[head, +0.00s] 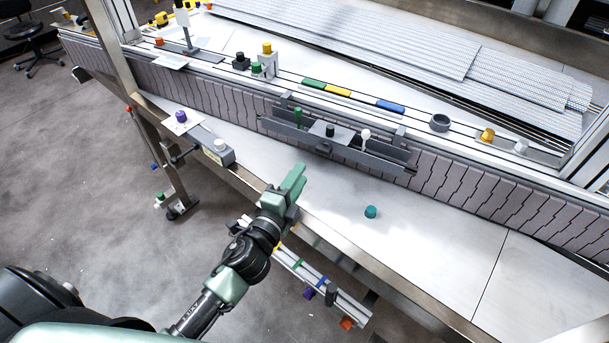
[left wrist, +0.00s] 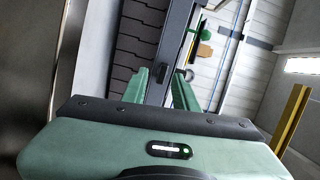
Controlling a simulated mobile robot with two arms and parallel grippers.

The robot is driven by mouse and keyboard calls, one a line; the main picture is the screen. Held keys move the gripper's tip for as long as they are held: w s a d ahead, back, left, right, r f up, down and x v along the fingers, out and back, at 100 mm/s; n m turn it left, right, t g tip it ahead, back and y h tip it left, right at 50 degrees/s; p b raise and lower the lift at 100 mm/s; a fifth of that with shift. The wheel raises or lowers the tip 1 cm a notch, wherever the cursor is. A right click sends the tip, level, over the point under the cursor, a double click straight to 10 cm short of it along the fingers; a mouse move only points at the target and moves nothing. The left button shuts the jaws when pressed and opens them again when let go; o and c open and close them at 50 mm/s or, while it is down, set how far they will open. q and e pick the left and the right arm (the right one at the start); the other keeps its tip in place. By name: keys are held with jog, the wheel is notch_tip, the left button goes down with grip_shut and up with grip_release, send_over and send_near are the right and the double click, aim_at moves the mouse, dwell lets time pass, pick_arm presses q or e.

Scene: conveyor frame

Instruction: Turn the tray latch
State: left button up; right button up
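A dark grey tray (head: 390,165) is fixed along the near side of the conveyor, with a green knob (head: 298,117), a black knob on a grey plate (head: 330,131) and a white knob (head: 366,135). I cannot tell which part is the latch. My left gripper (head: 297,172) is above the white table, in front of the tray's left half and apart from it. In the left wrist view its two green fingers (left wrist: 160,80) are spread with nothing held. A dark rail (left wrist: 174,45) and a green knob (left wrist: 200,34) show beyond them. My right gripper is not in view.
A teal knob (head: 371,212) stands on the white table (head: 430,235) to the right of my gripper. A grey box with a pale button (head: 218,150) and a purple knob (head: 181,117) are at the left. The right table is clear.

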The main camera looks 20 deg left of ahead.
aim_at(322, 153)
pick_arm(q)
jog(key=shift+m+h, duration=0.7)
jog(key=shift+m, duration=0.2)
jog(key=w+d, duration=0.1)
jog(key=w, duration=0.4)
jog(key=w+d, duration=0.1)
jog(key=w, duration=0.2)
jog(key=shift+w+d+r, duration=0.1)
jog(key=shift+d+r, duration=0.15)
jog(key=shift+d, duration=0.05)
grip_shut()
jog(key=m, duration=1.7)
jog(key=shift+c, duration=1)
grip_release()
jog(key=shift+m, duration=0.4)
jog(key=o, duration=0.4)
